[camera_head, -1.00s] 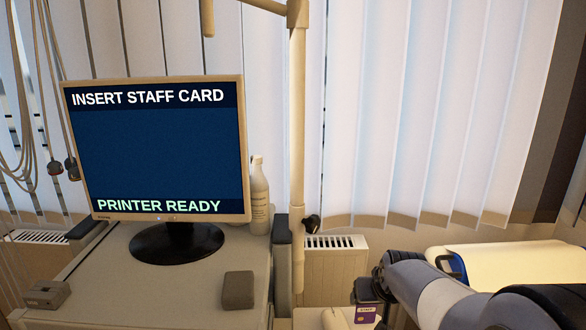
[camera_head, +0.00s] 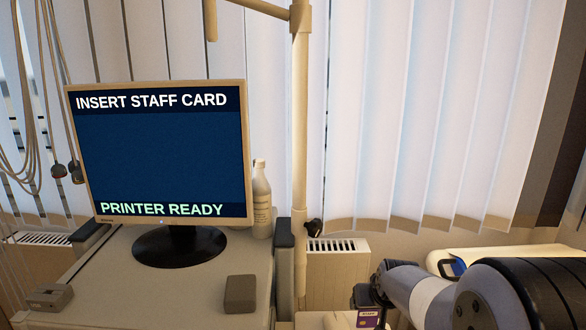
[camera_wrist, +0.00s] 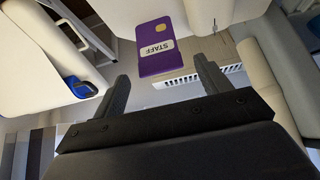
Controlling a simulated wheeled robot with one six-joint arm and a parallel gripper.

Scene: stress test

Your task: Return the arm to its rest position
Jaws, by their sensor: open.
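My arm reaches in from the lower right of the head view, with the dark end of my gripper (camera_head: 368,296) low in the picture. In the wrist view, the two dark fingers of my gripper (camera_wrist: 162,72) stand apart with nothing held between them. A purple staff card (camera_wrist: 160,48) with a white STAFF label shows just beyond the fingertips. The card also shows in the head view (camera_head: 369,319), just below my gripper, on a pale surface. The gap between card and fingers is hard to judge.
A monitor (camera_head: 165,150) reading "INSERT STAFF CARD" and "PRINTER READY" stands on a grey cabinet (camera_head: 110,290) at left. A bottle (camera_head: 261,205) and a small grey box (camera_head: 239,293) are there too. A beige pole (camera_head: 299,150) rises beside it. A padded couch (camera_head: 500,258) is at right.

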